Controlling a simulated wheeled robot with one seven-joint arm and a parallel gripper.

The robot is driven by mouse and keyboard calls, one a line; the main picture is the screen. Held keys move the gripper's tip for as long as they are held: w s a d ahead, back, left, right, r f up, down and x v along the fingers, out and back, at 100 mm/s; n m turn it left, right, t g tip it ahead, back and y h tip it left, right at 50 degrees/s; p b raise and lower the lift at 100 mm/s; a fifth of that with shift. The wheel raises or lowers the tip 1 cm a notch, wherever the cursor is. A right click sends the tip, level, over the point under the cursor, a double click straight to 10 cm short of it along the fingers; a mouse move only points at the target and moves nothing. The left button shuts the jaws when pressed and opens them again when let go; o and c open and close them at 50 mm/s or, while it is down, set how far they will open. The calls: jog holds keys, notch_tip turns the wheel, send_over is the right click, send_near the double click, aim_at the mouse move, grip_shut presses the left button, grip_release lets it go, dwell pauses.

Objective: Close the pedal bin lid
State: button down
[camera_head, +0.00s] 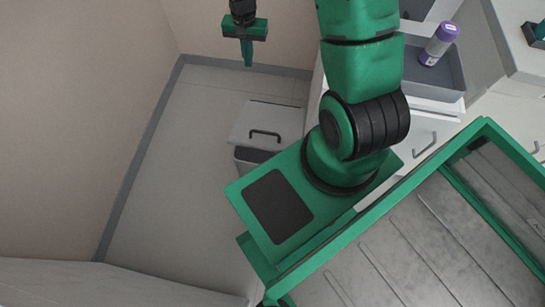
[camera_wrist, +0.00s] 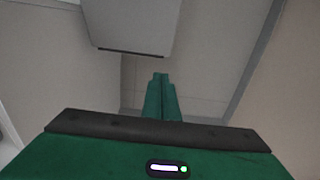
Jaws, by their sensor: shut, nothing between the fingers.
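The pedal bin stands on the floor beside the white cabinets in the head view. Its pale lid (camera_head: 258,117) carries a dark handle-like bar and appears raised. A strip of the darker bin body (camera_head: 247,154) shows below the lid, and the rest is hidden behind my arm. My gripper (camera_head: 248,64) is shut and empty, above the lid in the picture and apart from it. In the wrist view, my closed fingers (camera_wrist: 160,78) point ahead. A grey panel with a dark lower edge, probably the lid (camera_wrist: 132,25), is just up and left of them.
White cabinets with a drawer (camera_head: 425,135) stand to the right. A grey tray (camera_head: 440,75) there holds a purple-capped bottle (camera_head: 438,42). Beige walls bound the floor at left and top. The floor (camera_head: 170,170) left of the bin is clear.

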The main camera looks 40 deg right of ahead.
jog(key=shift+r, duration=0.1)
notch_tip(320, 180, up, 8)
dwell(0.7)
dwell(0.4)
jog(key=s+d+r+n+h, duration=0.1)
jog(key=s+d+r, duration=0.3)
jog(key=s+r, duration=0.3)
jog(key=s+d+r, duration=0.4)
jog(key=s+r, duration=0.3)
jog(key=s+r+n+y, duration=0.1)
jog(key=s+r, duration=0.3)
jog(key=s, duration=1.2)
jog(key=shift+n, duration=0.3)
